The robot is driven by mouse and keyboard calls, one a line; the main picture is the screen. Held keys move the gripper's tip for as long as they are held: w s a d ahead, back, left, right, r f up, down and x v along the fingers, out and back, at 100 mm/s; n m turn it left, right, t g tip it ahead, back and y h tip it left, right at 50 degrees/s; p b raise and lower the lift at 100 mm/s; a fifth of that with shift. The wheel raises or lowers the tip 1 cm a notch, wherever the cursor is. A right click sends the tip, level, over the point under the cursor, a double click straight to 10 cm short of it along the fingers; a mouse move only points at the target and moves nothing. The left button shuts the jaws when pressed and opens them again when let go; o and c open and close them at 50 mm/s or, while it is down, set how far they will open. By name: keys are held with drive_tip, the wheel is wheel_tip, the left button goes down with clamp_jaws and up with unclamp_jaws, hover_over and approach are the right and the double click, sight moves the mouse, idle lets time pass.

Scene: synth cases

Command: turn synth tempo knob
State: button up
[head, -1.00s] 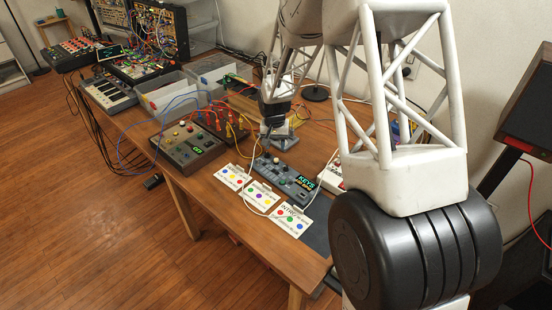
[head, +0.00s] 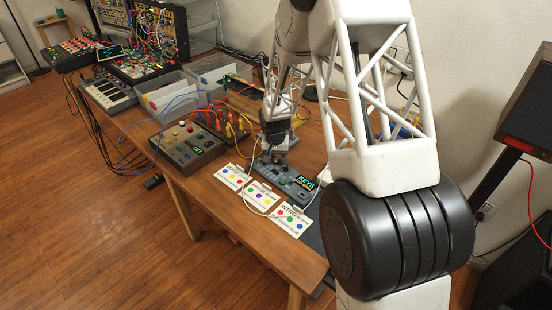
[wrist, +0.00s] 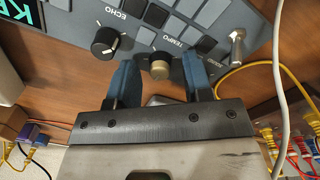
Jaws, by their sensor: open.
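The grey synth (head: 290,183) with a lit KEYS display lies on the wooden table in the head view. Its panel (wrist: 207,15) fills the upper part of the wrist view, upside down. The fingers are open, one on each side of the knob, with gaps visible. In the head view my gripper (head: 276,156) is over the synth and hides part of it, including the tempo knob.
A black ECHO knob (wrist: 112,42) is left of my fingers and a metal toggle (wrist: 237,45) is right. A white cable (wrist: 279,90) and a yellow cable (wrist: 262,66) run at the right. White cards (head: 262,196) lie before the synth; a brown control box (head: 188,149) stands left.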

clamp_jaws()
